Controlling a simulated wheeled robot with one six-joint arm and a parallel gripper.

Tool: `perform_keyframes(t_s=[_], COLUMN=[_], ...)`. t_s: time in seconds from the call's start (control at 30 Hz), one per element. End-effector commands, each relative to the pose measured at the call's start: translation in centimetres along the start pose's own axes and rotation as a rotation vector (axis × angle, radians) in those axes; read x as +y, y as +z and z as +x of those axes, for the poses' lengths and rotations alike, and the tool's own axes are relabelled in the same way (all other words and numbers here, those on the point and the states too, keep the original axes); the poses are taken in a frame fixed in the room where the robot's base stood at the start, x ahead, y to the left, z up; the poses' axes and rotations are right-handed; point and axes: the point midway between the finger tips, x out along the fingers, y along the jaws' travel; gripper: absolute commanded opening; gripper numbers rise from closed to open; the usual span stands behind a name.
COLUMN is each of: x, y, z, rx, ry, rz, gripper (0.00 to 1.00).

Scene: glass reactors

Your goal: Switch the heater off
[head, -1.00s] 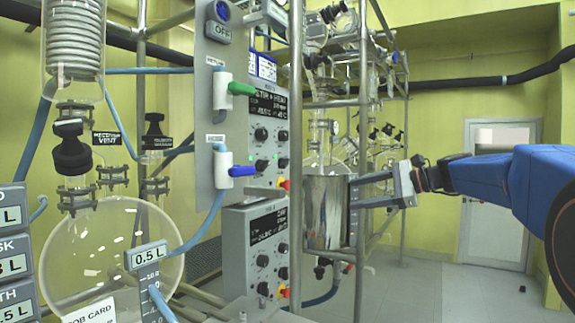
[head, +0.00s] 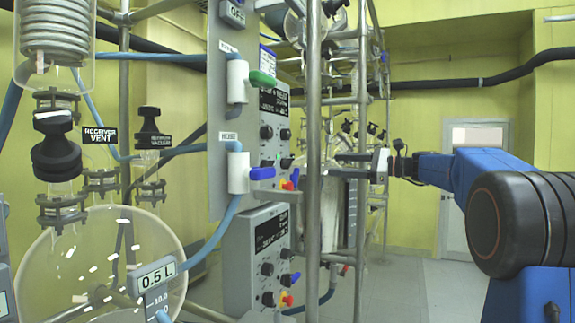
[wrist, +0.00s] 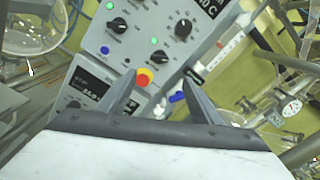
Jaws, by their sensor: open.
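The upper control unit (head: 270,140), labelled for stirring and heat, stands on the rack in the head view, with knobs and a red button on a yellow base (head: 288,186). In the wrist view its grey panel (wrist: 205,45) shows dark knobs, several lit green lamps and the red button (wrist: 144,76). A second unit (head: 252,255) with a dark display sits below it. My gripper (head: 348,164) is right of the units in the head view. In the wrist view my gripper (wrist: 158,82) is open and empty, with its fingers on both sides of the red button, apparently short of the panel.
A steel upright (head: 313,220) stands just right of the units. A panel (head: 219,120) with green- and blue-handled valves is to their left. A large glass flask (head: 80,265) fills the lower left. Open floor (head: 425,290) lies at the right.

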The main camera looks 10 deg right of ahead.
Motion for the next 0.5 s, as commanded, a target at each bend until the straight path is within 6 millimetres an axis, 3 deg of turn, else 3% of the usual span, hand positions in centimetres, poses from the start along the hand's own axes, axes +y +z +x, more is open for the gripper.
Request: perform_keyframes(t_s=[0.5], x=[0.1], y=[0.0], z=[8.6], rx=[-0.001], ry=[0.004], rz=[-0.001], gripper=[0.59])
